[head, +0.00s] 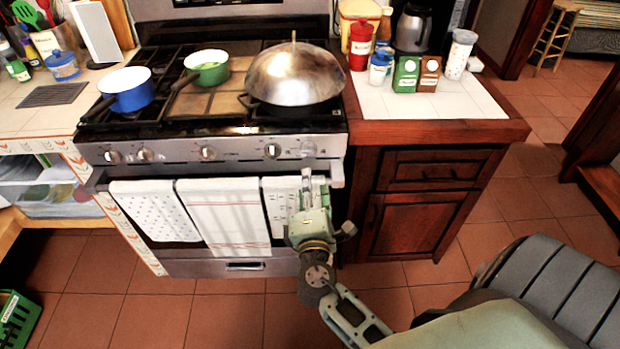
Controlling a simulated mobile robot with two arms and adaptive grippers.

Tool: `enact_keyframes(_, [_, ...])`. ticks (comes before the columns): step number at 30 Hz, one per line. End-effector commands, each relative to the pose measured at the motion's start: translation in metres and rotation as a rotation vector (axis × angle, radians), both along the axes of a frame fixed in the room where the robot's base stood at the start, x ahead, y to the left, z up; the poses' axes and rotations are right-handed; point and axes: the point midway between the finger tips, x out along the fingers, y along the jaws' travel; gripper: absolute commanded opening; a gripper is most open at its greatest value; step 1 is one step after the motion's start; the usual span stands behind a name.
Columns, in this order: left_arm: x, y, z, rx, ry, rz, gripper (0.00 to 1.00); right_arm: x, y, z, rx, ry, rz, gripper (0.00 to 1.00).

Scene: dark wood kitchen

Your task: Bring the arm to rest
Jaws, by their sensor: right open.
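My right gripper (306,184) is raised in front of the oven door, at the right end of the oven handle (98,184). Its fingers point up and are open, with nothing seen between them. It overlaps the rightmost towel (276,205) in the picture; I cannot tell whether it touches the towel or the handle. My right arm (352,312) reaches up to it from the lower right. My left gripper is not in view.
The stove (210,150) holds a blue pot (127,90), a green pot (206,68) and a large domed lid (294,75). A wooden cabinet (425,195) stands right of the oven. A green crate (18,318) is at lower left. Tiled floor (235,310) is clear between.

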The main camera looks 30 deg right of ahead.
Motion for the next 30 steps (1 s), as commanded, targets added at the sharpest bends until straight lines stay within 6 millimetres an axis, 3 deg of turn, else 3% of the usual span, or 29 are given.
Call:
enact_keyframes(15, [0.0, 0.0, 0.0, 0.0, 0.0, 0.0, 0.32, 0.0, 0.0, -0.001, 0.001, 0.002, 0.0, 0.44])
enact_keyframes(18, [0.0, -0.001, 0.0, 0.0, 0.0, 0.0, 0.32, 0.0, 0.002, -0.015, 0.024, 0.024, 0.009, 0.44])
enact_keyframes(20, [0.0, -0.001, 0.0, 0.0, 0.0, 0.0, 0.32, 0.0, 0.005, -0.036, 0.062, 0.057, 0.022, 0.44])
enact_keyframes(23, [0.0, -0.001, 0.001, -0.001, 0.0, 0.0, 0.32, -0.004, 0.014, -0.094, 0.167, 0.147, 0.049, 0.44])
enact_keyframes(26, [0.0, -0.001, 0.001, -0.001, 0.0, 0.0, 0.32, -0.02, 0.026, -0.167, 0.314, 0.259, 0.066, 0.44])
enact_keyframes(30, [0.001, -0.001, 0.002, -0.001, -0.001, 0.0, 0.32, -0.061, 0.044, -0.266, 0.539, 0.411, 0.049, 0.44])
